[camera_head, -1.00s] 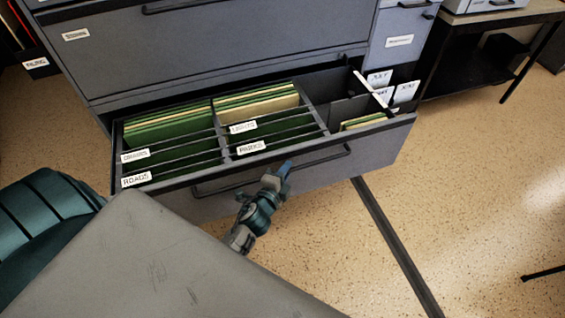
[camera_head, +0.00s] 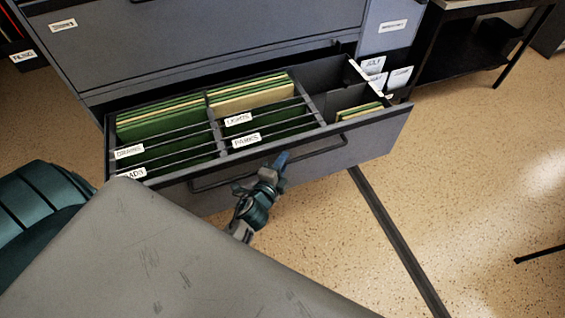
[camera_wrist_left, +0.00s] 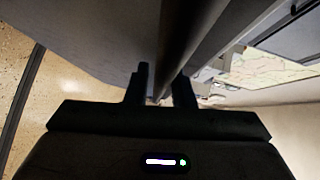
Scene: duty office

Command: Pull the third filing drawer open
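A grey filing drawer (camera_head: 365,148) stands pulled out from the cabinet (camera_head: 200,45), with its inside showing. It holds green and tan folders in rows, with labels such as DRAINS, LIGHTS and PARKS. A dark bar handle (camera_head: 318,153) runs along its front. My left gripper (camera_head: 280,160) is at the middle of this handle. In the left wrist view its two fingers (camera_wrist_left: 163,92) stand on either side of the dark bar (camera_wrist_left: 188,45), closed around it. The ROADS label is partly hidden behind a grey slab. My right gripper is not in view.
A scratched grey slab (camera_head: 170,260) fills the lower foreground, close to the drawer's left front corner. A teal padded chair (camera_head: 40,210) is at the left. A dark side table (camera_head: 470,50) stands at the back right. Speckled floor (camera_head: 460,180) at the right is mostly clear.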

